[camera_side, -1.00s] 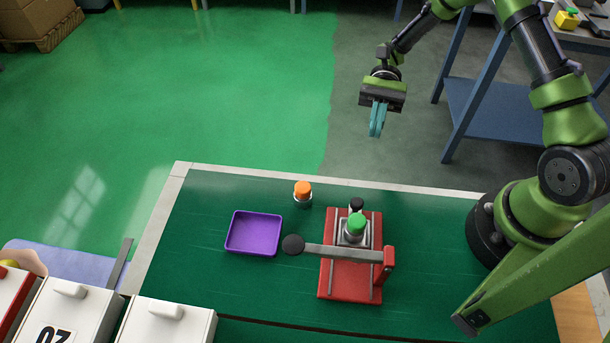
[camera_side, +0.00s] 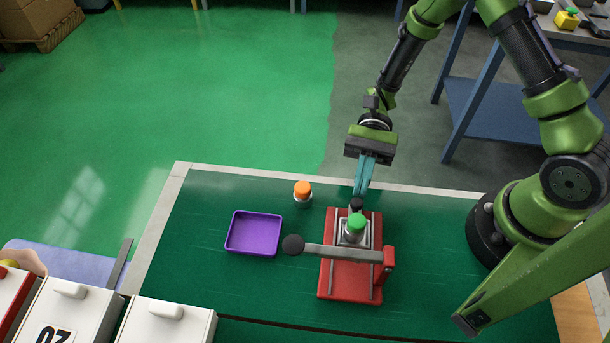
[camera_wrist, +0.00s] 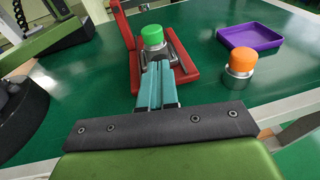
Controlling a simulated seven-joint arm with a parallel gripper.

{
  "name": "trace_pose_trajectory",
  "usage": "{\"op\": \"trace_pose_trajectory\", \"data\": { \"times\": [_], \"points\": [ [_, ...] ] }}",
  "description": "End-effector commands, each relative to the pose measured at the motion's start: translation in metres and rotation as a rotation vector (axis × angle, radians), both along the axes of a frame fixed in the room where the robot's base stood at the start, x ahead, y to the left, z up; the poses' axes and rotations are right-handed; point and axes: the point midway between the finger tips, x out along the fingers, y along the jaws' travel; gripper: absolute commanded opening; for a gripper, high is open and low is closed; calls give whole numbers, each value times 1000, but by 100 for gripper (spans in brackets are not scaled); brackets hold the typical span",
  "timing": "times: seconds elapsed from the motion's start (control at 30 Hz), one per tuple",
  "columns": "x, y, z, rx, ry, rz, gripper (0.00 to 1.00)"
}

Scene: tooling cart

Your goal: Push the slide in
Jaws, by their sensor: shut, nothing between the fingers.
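The slide (camera_side: 346,240) is a grey plate on a red base (camera_side: 345,284) with two rails. It carries a metal cylinder with a green top (camera_side: 357,224) and has a black knob (camera_side: 357,203) at its far end. A grey lever with a black ball (camera_side: 293,245) crosses above the base. My gripper (camera_side: 361,194) is shut and empty, its teal fingers pointing down just behind the black knob. I cannot tell whether they touch it. In the wrist view the fingers (camera_wrist: 157,68) point toward the green-topped cylinder (camera_wrist: 153,38) and the knob is hidden.
An orange-topped cylinder (camera_side: 303,193) stands left of the red base near the table's far edge. A purple tray (camera_side: 253,252) lies left of the lever's ball. White drawer boxes (camera_side: 165,325) stand at the front left. Table space right of the base is clear.

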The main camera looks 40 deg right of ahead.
Motion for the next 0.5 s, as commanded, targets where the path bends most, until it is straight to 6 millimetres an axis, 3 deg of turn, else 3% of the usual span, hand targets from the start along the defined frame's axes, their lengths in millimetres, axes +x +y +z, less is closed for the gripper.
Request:
{"op": "trace_pose_trajectory", "data": {
  "times": [0.37, 0.5],
  "points": [
    [-2, 2, -1, 0, -1, 0, 0],
    [-11, 12, 0, 3, 1, 3, 0]
  ]
}}
